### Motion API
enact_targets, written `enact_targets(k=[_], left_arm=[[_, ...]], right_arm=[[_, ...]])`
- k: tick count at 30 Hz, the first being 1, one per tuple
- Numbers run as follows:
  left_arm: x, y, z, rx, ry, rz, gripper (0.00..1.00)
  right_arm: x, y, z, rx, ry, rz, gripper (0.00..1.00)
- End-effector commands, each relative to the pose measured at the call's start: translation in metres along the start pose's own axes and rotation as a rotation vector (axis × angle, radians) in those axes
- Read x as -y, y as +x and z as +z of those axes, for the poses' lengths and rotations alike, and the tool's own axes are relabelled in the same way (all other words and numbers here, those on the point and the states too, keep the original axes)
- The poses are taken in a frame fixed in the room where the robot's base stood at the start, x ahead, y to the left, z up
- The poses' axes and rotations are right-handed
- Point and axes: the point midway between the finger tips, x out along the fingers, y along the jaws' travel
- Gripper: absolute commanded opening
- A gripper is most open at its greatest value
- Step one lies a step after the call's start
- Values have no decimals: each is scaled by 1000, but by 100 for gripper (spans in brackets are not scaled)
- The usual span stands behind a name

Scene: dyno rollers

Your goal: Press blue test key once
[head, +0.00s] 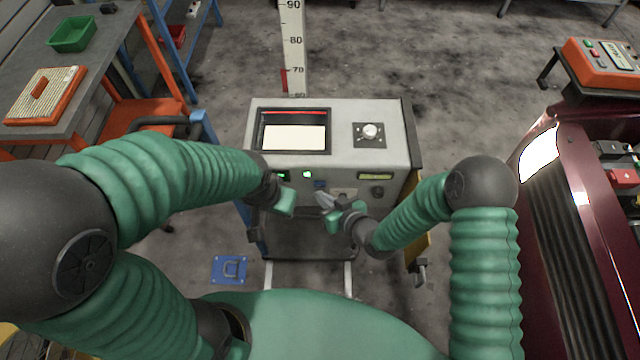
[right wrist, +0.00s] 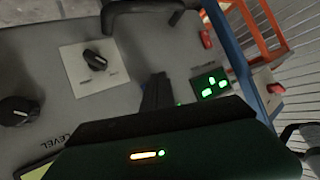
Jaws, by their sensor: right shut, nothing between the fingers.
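The blue test key (head: 320,184) is a small blue patch on the front panel of the grey machine (head: 350,168), between a green-lit button (head: 307,174) and the level display. My right gripper (head: 323,199) is shut and empty, its tips just below the key in the head view. I cannot tell whether it touches the panel.
The panel also carries a green display (right wrist: 210,86), a rotary switch (right wrist: 94,60) and a black knob (right wrist: 18,111). A screen (head: 294,134) and a dial (head: 370,131) are on top. A dark red car (head: 565,230) stands right, a workbench (head: 50,40) left.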

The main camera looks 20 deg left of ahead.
Motion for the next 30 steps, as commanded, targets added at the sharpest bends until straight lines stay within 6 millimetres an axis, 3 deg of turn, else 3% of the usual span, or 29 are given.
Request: enact_targets(k=[30], left_arm=[[0, 2, 0, 0, 0, 0, 36]], right_arm=[[-4, 5, -6, 0, 0, 0, 0]])
